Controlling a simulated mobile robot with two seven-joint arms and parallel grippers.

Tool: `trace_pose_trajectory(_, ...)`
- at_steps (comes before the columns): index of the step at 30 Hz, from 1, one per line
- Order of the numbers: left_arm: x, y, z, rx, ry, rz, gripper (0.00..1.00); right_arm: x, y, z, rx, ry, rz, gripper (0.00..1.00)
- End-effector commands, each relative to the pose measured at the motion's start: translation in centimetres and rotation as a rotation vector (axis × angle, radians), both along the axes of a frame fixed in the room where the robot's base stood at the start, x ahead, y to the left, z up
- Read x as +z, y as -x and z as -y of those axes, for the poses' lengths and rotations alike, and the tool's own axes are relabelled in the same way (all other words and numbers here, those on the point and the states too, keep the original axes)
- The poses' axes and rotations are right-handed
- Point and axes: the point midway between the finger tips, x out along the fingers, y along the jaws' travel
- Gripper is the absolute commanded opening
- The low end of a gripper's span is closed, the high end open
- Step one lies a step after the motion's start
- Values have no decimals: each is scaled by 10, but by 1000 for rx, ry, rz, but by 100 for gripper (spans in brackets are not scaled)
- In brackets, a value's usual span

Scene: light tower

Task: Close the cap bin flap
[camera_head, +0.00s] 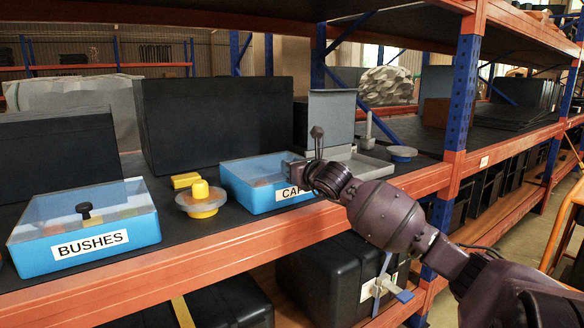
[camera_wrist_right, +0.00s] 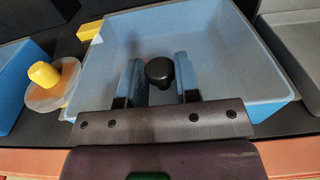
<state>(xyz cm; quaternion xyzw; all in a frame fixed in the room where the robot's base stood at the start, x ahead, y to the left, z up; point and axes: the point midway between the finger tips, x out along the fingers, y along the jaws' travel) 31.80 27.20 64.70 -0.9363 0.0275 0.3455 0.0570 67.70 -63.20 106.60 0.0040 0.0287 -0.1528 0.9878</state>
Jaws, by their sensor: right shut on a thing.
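The cap bin (camera_head: 245,190) is a blue box on the shelf, its label partly hidden by my right arm. It fills much of the wrist view (camera_wrist_right: 265,85). A black knob (camera_wrist_right: 160,71) stands between the two fingers of my right gripper (camera_wrist_right: 158,82), which is shut on it over the bin's near side. In the head view my right gripper (camera_head: 299,170) is at the bin's right end. The flap itself is hard to make out, and I cannot tell its angle. My left gripper is not in view.
A blue bin labelled BUSHES (camera_head: 90,245) with a clear lid and black knob stands left. A yellow knobbed part on a clear disc (camera_head: 201,200) and a yellow block (camera_head: 185,181) lie between the bins.

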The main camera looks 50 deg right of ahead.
Motion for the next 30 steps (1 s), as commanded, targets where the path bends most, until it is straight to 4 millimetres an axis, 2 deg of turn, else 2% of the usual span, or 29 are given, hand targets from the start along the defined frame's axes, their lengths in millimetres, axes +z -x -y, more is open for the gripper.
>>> trace_pose_trajectory(4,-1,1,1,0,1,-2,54,-5,0,0,1,-3,-6,0)
trace_pose_trajectory(5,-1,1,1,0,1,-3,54,-5,0,0,1,-3,-6,32)
trace_pose_trajectory(10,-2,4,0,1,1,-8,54,-4,0,0,0,-3,-6,56)
trace_pose_trajectory(22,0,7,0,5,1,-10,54,-2,6,-3,2,-4,-3,56)
trace_pose_trajectory(26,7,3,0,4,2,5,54,1,23,-7,2,-5,0,56)
trace_pose_trajectory(30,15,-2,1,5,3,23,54,4,48,-15,2,-6,2,56)
